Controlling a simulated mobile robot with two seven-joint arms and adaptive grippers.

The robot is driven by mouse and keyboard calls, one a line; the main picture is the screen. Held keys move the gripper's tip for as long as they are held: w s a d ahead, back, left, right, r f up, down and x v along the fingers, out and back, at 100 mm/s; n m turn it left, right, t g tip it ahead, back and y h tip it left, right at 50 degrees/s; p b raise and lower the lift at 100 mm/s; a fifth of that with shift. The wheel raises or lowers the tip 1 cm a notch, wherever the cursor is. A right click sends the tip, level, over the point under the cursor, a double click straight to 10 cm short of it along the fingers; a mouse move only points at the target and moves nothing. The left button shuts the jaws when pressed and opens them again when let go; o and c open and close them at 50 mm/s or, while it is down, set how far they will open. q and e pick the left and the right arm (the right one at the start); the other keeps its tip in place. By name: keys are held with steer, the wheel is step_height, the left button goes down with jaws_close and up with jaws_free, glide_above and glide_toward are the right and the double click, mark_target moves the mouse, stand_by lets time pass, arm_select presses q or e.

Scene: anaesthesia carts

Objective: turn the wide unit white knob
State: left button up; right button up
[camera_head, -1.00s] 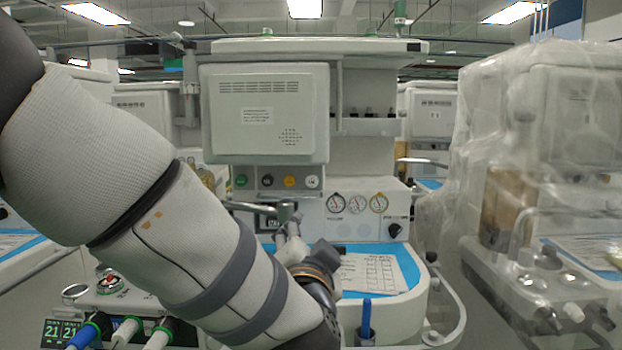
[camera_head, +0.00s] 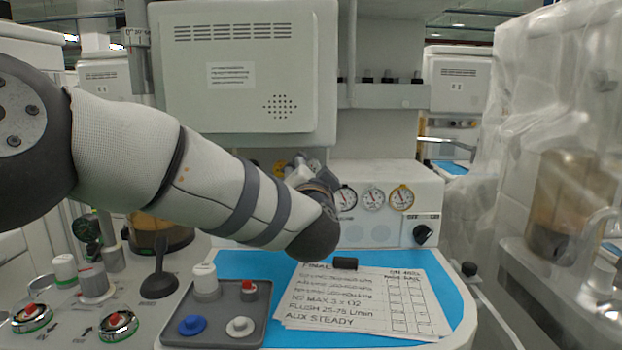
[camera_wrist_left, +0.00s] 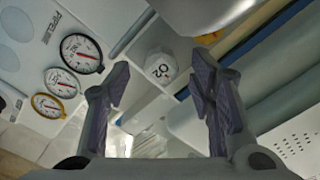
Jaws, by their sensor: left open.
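The white knob (camera_wrist_left: 160,68) shows in the left wrist view as a round white cap with dark lettering, on the wide unit (camera_head: 395,190). It lies between and beyond the two dark fingers of my left gripper (camera_wrist_left: 163,84), which are spread apart and hold nothing. I cannot tell how far the fingertips are from the knob. In the head view my left gripper (camera_head: 308,168) is at the unit's front panel, partly hidden by my arm. The arm and gripper hide the knob there. My right gripper is not in view.
Three gauges (camera_head: 373,197) and a black knob (camera_head: 423,234) are right of the gripper. A blue work surface (camera_head: 455,300) with papers (camera_head: 365,300) and a grey tray (camera_head: 250,325) of small caps lies below. A plastic-wrapped unit (camera_head: 530,130) stands at right.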

arm_select(q)
steer(key=shift+w+r, duration=0.1)
steer(key=shift+w, duration=0.8)
